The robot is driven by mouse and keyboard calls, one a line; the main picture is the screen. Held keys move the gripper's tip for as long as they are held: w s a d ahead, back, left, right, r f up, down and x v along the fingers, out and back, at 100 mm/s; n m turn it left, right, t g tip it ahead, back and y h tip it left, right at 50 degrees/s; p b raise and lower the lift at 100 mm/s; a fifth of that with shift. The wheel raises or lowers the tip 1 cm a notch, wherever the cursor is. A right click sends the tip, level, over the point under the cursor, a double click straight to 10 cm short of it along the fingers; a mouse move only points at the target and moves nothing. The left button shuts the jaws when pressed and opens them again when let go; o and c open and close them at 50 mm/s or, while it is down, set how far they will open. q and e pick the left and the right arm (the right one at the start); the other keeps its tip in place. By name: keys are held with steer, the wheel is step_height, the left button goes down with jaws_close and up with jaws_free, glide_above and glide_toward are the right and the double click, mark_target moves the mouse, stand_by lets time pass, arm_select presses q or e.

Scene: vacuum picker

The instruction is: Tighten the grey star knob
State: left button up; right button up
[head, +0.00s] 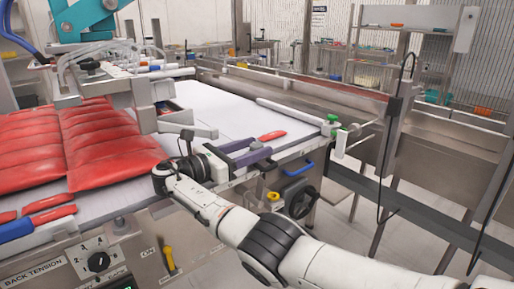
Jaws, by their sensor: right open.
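My right gripper (261,148) reaches in from the lower right. Its two purple-grey fingers are apart with nothing seen between them, above the near right edge of the white belt. I cannot clearly pick out a grey star knob. A dark lobed handwheel (302,199) sits on the machine's front, below and right of the gripper and apart from it. A small black knob (90,65) shows at the upper left on the picker's frame. My left gripper is not in view.
Red packs (95,150) cover the left of the white belt (222,103). A red piece (272,135) lies just beyond the fingers. A blue handle (298,169), yellow knob (273,197) and green knob (333,118) are nearby. A teal picker arm (90,18) hangs upper left.

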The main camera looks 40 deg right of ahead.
steer(key=a+b, duration=0.1)
steer(key=a, duration=0.3)
steer(key=a+b, duration=0.1)
steer(key=a, duration=0.2)
steer(key=shift+s+a+f+b, duration=0.15)
steer(key=shift+s+a+b, duration=0.05)
steer(key=shift+a+b, duration=0.2)
steer(key=shift+a, duration=0.35)
steer(key=shift+s+a, duration=0.1)
steer(key=shift+a, duration=0.1)
steer(key=shift+r, duration=0.2)
